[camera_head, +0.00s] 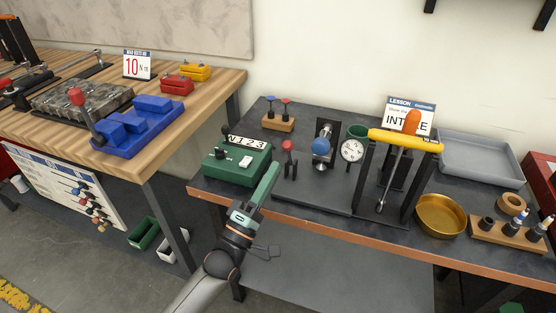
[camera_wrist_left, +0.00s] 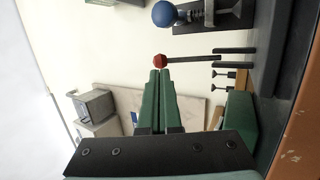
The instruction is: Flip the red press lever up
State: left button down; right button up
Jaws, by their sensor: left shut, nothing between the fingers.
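The red-knobbed lever (camera_head: 289,146) stands near the front left of the dark bench, its short dark rod roughly upright. In the left wrist view its red knob (camera_wrist_left: 160,60) sits just beyond my fingertips, and its rod runs right toward the bench. My left gripper (camera_head: 273,169) has green fingers, which are shut and empty, just left of and in front of the lever. The closed fingertips (camera_wrist_left: 160,73) point at the knob; I cannot tell whether they touch it. My right gripper is in neither view.
A green counter box (camera_head: 237,163) stands left of the lever. A blue-knobbed device (camera_head: 320,147), a dial gauge (camera_head: 352,150) and a yellow-topped frame (camera_head: 405,140) stand to the right. A brass bowl (camera_head: 440,215) is farther right.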

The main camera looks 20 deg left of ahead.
pick_arm(q)
jog(key=shift+x, duration=1.55)
